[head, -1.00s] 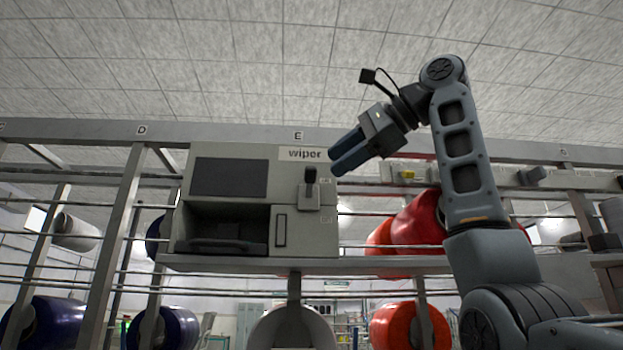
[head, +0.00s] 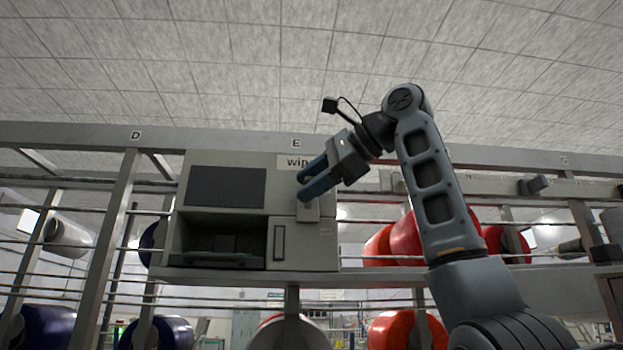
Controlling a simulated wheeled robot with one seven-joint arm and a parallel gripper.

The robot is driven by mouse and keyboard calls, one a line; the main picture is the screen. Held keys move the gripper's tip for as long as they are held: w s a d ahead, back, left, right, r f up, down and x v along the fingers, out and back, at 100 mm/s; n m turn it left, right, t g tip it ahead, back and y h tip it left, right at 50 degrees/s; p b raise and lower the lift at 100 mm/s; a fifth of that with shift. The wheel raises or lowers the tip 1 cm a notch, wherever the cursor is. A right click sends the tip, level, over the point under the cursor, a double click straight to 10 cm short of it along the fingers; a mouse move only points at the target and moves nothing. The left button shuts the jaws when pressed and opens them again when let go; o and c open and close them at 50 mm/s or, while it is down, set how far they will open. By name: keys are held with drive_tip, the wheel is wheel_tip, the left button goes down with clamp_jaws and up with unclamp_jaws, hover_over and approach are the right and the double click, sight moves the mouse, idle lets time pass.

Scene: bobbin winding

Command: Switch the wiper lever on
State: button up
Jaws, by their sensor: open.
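The wiper unit (head: 228,158) is a pale grey box with a dark panel and an open bay, under the letter E on the rack. Its "wiper" label (head: 291,162) is partly hidden by my gripper. The lever's mounting plate (head: 309,212) shows below the fingers at the unit's right side. The lever itself is mostly hidden behind the fingers, so I cannot tell its position. My gripper (head: 309,180) is open, with its blue fingers in front of the lever area. I cannot tell whether they touch the lever.
A rack shelf (head: 380,275) runs under the unit. Red bobbins (head: 403,240) sit to the right behind rails, and dark blue bobbins (head: 172,334) are at the lower left. Small devices (head: 534,186) sit on the beam at the right.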

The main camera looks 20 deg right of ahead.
drive_tip(key=shift+c, duration=0.5)
clamp_jaws()
